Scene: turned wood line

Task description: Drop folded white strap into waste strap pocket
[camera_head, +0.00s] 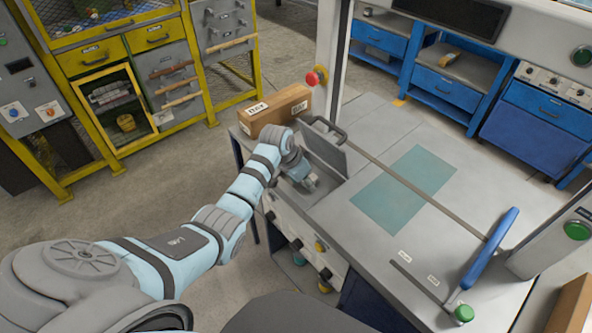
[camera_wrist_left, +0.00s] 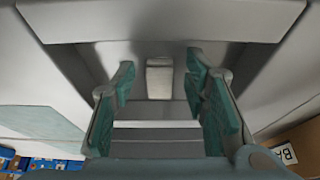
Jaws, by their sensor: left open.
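My left gripper (camera_head: 306,182) is at the left end of the grey workbench, low beside an upright grey plate (camera_head: 325,152). In the left wrist view my left gripper (camera_wrist_left: 160,95) is open, its teal-padded fingers apart with nothing held between them. Beyond the fingertips a small pale piece (camera_wrist_left: 159,80), seemingly the folded white strap, lies inside a grey-walled recess, seemingly the waste strap pocket (camera_wrist_left: 85,60). It is apart from both fingers. In the head view the strap cannot be made out. My right gripper does not show.
A cardboard box (camera_head: 275,110) stands at the bench's back left corner, close to my left wrist. A long bar with a blue handle (camera_head: 490,248) crosses the workbench (camera_head: 345,225). A red button (camera_head: 316,76) is on the post behind.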

